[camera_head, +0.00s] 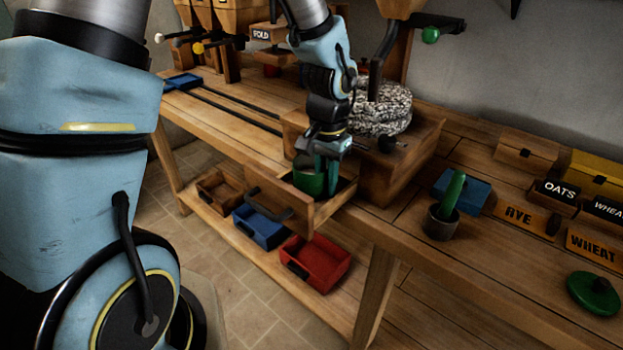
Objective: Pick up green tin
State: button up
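The green tin (309,178) stands upright inside a pulled-out wooden drawer (287,205) below the millstone. My gripper (327,176) reaches down from above, with its fingers at the tin's right side and upper rim. One finger overlaps the tin in this view, and the other is hard to make out. I cannot tell whether the fingers are closed on the tin's wall or only beside it. The lower part of the tin is hidden by the drawer front.
A grey stone mill (381,110) stands right behind my gripper. Red (316,262) and blue (261,229) bins sit on the lower shelf. A grey cup with a green handle (443,213), labelled boxes and a green lid (593,293) are on the bench at right.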

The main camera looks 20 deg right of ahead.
grip_shut()
dwell(1.3)
